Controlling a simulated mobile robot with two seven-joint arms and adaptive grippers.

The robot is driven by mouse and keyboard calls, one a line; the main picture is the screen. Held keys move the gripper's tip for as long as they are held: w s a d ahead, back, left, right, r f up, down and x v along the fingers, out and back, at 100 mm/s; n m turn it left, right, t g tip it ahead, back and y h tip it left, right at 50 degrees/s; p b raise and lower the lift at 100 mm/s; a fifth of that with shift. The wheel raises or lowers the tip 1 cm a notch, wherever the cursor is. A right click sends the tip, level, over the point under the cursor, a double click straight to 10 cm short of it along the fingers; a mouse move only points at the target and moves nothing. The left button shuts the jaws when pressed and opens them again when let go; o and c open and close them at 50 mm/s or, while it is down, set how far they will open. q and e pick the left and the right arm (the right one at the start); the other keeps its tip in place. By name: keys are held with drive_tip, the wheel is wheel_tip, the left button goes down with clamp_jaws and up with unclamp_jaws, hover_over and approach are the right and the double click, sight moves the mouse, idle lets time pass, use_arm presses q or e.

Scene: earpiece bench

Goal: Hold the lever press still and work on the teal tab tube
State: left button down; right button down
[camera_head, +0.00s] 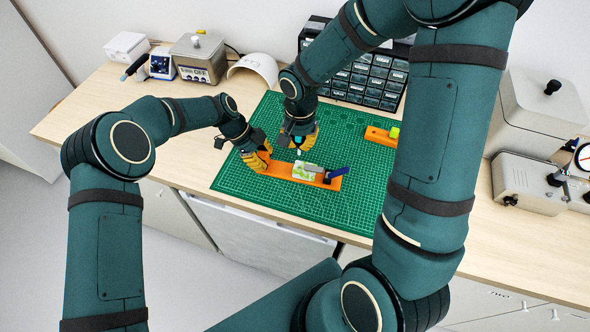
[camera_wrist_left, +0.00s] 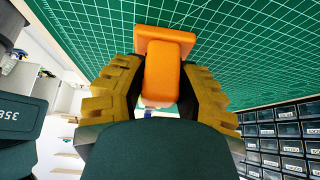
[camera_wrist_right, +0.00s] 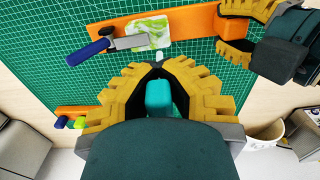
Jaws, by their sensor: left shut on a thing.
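The lever press is an orange bar (camera_head: 275,172) on the green mat, with a white-and-green block (camera_head: 303,172) and a blue-handled lever (camera_head: 336,173) at its right end. My left gripper (camera_head: 258,160) is shut on the upright orange block at the press's left end; this block fills the gap between its fingers in the left wrist view (camera_wrist_left: 162,75). My right gripper (camera_head: 299,138) holds the teal tab tube (camera_wrist_right: 159,97) above the press. The tube's white tip (camera_wrist_right: 159,57) points toward the white-and-green block, apart from it.
A second orange holder with a yellow-green piece (camera_head: 394,132) lies on the mat (camera_head: 350,203) at the right. Black drawer bins (camera_head: 372,84) stand behind. Grey machines (camera_head: 528,183) stand at the right, boxes (camera_head: 198,58) at the back left. The mat's front right is clear.

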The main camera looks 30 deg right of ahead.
sight(299, 154)
idle(0.6)
drive_tip(key=shift+f, duration=2.85)
drive_tip(key=shift+f, duration=1.2)
idle(0.6)
drive_tip(key=c, duration=1.7)
unclamp_jaws()
drive_tip(key=o, duration=0.6)
drive_tip(key=shift+o, duration=0.2)
drive_tip(key=shift+r, duration=0.1)
wheel_tip(299, 154, up, 12)
drive_tip(key=shift+s+a, duration=0.1)
drive_tip(key=shift+s, duration=0.05)
